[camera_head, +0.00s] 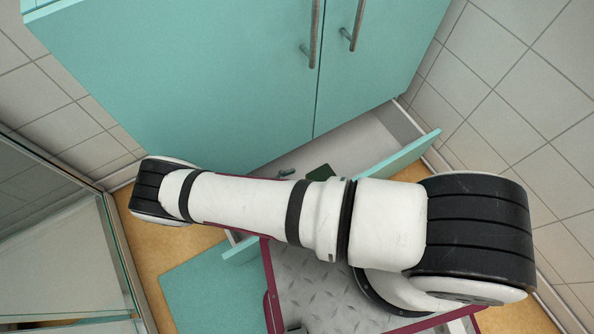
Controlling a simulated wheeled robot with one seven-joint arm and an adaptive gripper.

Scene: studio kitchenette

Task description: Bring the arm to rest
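My white and black arm (265,210) stretches across the middle of the head view, from a large black joint at the right to a smaller black joint at the left. My gripper is not in view, so its opening and anything it holds cannot be seen. An open drawer (375,137) sticks out below the turquoise cabinet (200,75), partly hidden behind my arm. A dark green thing (320,173) shows in the drawer, with a small grey thing (287,173) to its left; both are partly hidden.
The drawer's turquoise front (408,155) lies close behind my arm in the picture. Two shut cabinet doors with metal handles (315,35) are above. A turquoise panel (215,292) is at lower left. A glass partition (55,240) stands at left, a tiled wall (510,110) at right.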

